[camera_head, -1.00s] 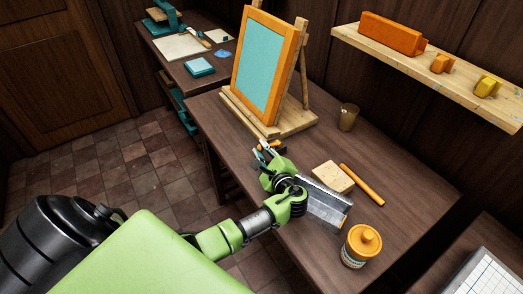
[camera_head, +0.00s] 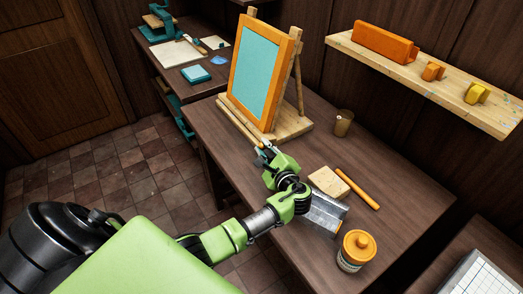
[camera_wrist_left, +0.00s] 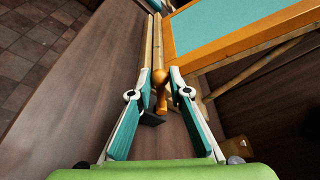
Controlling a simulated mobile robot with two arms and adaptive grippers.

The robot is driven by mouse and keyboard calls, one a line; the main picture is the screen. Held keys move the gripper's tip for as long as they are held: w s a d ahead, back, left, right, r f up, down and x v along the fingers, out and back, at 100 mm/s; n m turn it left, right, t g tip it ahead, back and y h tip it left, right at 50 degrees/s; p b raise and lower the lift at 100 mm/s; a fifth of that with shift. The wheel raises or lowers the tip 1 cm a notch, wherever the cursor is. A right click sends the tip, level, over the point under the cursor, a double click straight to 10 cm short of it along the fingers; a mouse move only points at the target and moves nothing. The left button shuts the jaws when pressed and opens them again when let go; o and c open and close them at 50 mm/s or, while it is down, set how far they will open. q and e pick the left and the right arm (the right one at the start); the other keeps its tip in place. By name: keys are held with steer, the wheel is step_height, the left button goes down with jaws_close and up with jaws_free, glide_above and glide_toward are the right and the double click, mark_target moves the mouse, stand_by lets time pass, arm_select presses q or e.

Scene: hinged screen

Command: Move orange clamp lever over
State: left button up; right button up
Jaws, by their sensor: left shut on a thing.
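The hinged screen, an orange frame (camera_head: 237,65) with a pale blue panel, stands tilted up on a wooden base (camera_head: 292,124). It also shows at the upper right of the left wrist view (camera_wrist_left: 240,47). The orange clamp lever (camera_wrist_left: 160,78), at the base's near corner, lies between my left fingertips in the left wrist view. My left gripper (camera_wrist_left: 156,88) is closed on it; in the head view the gripper (camera_head: 264,151) is at that corner and hides the lever. My right gripper is not in view.
On the table are a metal angled piece (camera_head: 325,212), a tan block (camera_head: 328,182), an orange stick (camera_head: 357,188), an orange-lidded jar (camera_head: 356,250) and a brown cup (camera_head: 343,122). A shelf (camera_head: 440,83) holds orange and yellow items at right.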

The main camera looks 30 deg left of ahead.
arm_select(q)
steer(key=shift+w+d+r, duration=0.1)
steer(key=shift+d, duration=0.05)
steer(key=shift+c, duration=0.2)
steer(key=shift+w+r, duration=0.15)
steer(key=shift+o, duration=0.2)
steer(key=shift+w+d+r, duration=0.25)
steer(key=shift+w+r, duration=0.25)
steer(key=shift+w, duration=0.15)
steer(key=shift+c, duration=0.2)
